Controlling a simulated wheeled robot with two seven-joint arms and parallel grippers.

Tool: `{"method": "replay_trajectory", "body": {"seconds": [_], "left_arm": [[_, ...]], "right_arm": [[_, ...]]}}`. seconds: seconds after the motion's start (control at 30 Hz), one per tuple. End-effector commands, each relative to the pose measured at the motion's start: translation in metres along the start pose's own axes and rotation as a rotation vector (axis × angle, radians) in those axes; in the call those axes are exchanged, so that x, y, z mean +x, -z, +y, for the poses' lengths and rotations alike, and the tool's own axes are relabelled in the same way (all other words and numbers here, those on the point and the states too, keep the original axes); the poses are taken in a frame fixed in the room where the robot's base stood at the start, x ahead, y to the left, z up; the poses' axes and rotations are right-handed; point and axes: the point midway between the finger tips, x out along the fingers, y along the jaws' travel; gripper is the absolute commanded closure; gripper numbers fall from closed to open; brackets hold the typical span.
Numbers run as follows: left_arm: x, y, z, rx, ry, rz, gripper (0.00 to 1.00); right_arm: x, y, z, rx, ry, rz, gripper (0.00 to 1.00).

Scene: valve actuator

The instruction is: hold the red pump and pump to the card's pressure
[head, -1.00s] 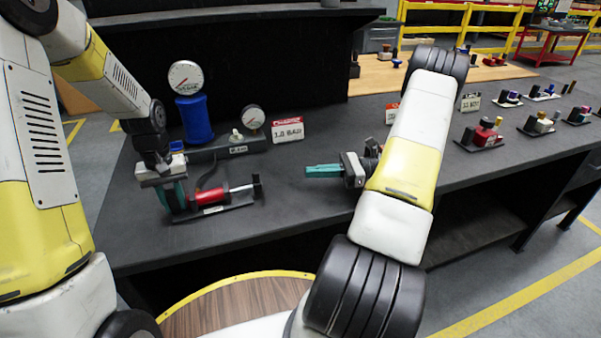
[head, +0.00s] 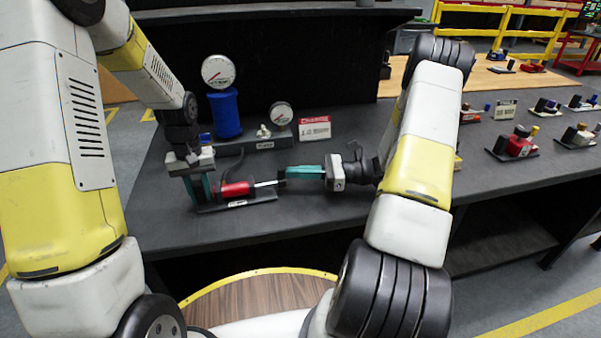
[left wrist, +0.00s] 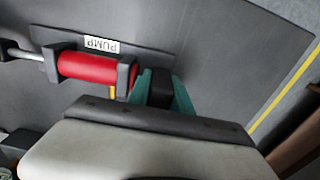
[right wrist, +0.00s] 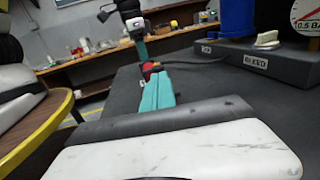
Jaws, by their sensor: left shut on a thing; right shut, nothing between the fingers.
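The red pump (head: 236,189) lies on the black bench, its rod pointing right to a dark handle (head: 281,174). The left wrist view shows its red barrel (left wrist: 97,67) and PUMP label. My left gripper (head: 200,187) is shut on the dark block at the pump's left end; its teal fingers (left wrist: 158,92) show there too. My right gripper (head: 290,173) is shut and empty, fingertips at the handle; I cannot tell whether they touch. The card (head: 315,128) appears to read 1.0. A big gauge (head: 218,71) tops a blue cylinder (head: 225,112); a smaller gauge (head: 281,113) stands beside it.
A dark base (head: 262,143) behind the pump carries a pale bleed knob (right wrist: 267,40). A hose (right wrist: 203,60) runs from the pump area. Several small fittings, such as a red one (head: 519,145), stand further right. The bench front (head: 300,222) is clear.

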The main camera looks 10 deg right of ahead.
Motion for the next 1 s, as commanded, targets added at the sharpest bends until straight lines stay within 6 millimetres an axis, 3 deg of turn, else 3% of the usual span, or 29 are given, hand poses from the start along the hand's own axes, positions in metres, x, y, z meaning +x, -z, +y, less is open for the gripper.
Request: {"method": "replay_trajectory", "body": {"seconds": [0.17, 0.4, 0.5, 0.87, 1.0], "left_arm": [[0.005, -0.004, -0.003, -0.003, 0.005, -0.014, 1.00], [0.005, -0.004, -0.003, -0.003, 0.005, -0.014, 1.00], [0.005, -0.004, -0.003, -0.003, 0.005, -0.014, 1.00], [0.005, -0.004, -0.001, 0.001, 0.003, -0.013, 1.00], [0.004, -0.004, 0.000, 0.002, 0.002, -0.013, 1.00]], "right_arm": [[0.005, 0.000, 0.001, 0.000, -0.001, -0.001, 1.00], [0.046, -0.001, 0.013, 0.001, -0.003, -0.003, 1.00], [0.055, -0.001, 0.015, 0.000, -0.002, -0.002, 1.00], [0.058, -0.001, 0.017, 0.000, -0.007, -0.003, 1.00], [0.049, 0.000, 0.016, 0.000, -0.004, -0.002, 1.00]]}}
